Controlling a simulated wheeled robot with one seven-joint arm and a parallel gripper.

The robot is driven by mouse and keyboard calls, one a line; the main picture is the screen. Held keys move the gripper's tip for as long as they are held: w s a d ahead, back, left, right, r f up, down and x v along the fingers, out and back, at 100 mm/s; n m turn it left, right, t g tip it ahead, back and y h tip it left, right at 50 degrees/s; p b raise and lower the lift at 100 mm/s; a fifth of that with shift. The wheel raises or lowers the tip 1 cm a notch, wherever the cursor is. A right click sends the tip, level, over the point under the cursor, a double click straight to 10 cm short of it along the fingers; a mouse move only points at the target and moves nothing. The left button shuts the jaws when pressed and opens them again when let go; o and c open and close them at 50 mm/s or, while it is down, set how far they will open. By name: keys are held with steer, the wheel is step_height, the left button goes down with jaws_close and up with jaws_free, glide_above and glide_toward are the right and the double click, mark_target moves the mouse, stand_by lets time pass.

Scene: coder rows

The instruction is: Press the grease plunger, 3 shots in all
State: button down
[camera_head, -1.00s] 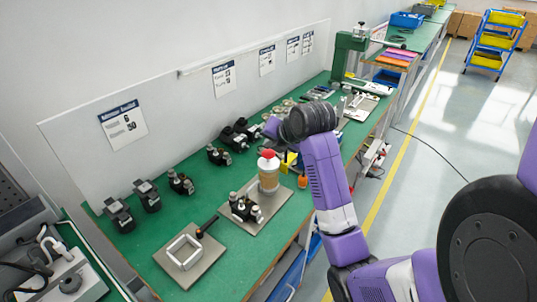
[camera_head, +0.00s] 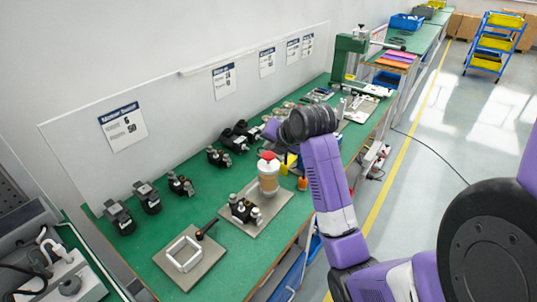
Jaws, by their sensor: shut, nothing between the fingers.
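The grease dispenser (camera_head: 268,181) is a tan cup-like body with a red plunger knob (camera_head: 267,155) on top. It stands upright at the back of a grey plate (camera_head: 262,222) on the green bench. A small black and metal part (camera_head: 243,209) sits on the same plate, in front of the dispenser and to its left. My gripper (camera_head: 271,130) is shut and empty. It is seen from the side, just above and behind the red knob in the picture, and its fingertips are hard to make out. Whether it touches the knob cannot be told.
A second grey plate with a square metal frame (camera_head: 184,253) and a black-handled tool (camera_head: 206,229) lies at the front left. Several black coder parts (camera_head: 147,197) stand along the back panel. A green press (camera_head: 348,55) stands farther along the bench.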

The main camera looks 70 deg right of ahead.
mark_target(270, 156)
steer(key=shift+f, duration=0.1)
stand_by(0.7)
steer(key=shift+f, duration=0.3)
steer(key=shift+f+b, duration=0.8)
steer(key=shift+f, duration=0.15)
stand_by(1.0)
steer(key=shift+r+p, duration=1.1)
steer(key=shift+r, duration=0.2)
step_height(270, 156, up, 5)
steer(key=p, duration=0.4)
steer(key=shift+r, duration=0.1)
stand_by(0.7)
